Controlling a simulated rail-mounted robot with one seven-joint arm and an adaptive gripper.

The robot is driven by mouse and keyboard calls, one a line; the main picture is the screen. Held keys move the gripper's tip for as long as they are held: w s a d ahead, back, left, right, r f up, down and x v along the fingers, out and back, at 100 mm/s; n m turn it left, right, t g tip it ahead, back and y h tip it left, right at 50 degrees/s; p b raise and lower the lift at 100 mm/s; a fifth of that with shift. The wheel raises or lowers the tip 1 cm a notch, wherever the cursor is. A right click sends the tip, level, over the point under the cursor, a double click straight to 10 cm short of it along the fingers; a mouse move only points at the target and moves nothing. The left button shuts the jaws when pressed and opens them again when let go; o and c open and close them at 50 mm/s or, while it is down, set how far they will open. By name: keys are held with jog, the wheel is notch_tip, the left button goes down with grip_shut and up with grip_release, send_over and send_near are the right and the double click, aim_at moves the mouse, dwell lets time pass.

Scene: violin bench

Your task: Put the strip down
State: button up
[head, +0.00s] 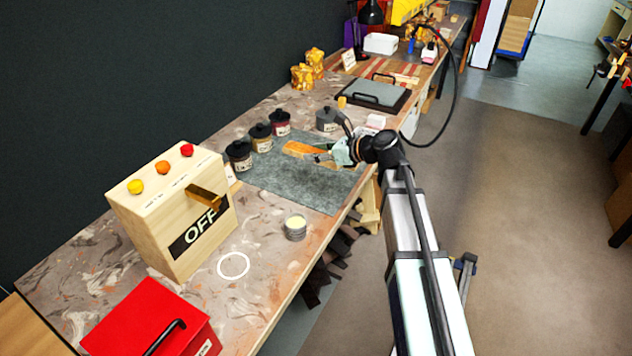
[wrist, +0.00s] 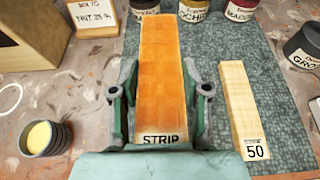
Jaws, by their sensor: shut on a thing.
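The strip (wrist: 162,75) is an orange-stained wooden bar with the label "STRIP" at its near end. In the wrist view it runs straight ahead from between the fingers of my gripper (wrist: 160,110), which is shut on its near part. In the head view the strip (head: 303,150) shows over the grey mat (head: 285,183), with my gripper (head: 328,155) at its right end. I cannot tell whether the strip touches the mat. A paler wooden strip marked "50" (wrist: 242,105) lies on the mat to the right of my gripper.
Several labelled jars, one of them dark (head: 239,155), stand along the mat's back edge. A small open tin (head: 295,228) stands left of the mat. A wooden box marked "OFF" (head: 175,215) and a red box (head: 150,320) are farther left.

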aim_at(318, 186)
notch_tip(318, 186, down, 10)
jog(key=shift+f+b, duration=0.1)
jog(key=shift+b, duration=0.2)
dwell(0.4)
jog(key=o, duration=1.2)
jog(key=shift+f, duration=0.15)
jog(key=shift+s+d+r, duration=0.15)
jog(key=shift+r, duration=0.15)
jog(key=v, duration=1.1)
jog(key=shift+s+d+r, duration=0.15)
jog(key=shift+d+r, duration=0.05)
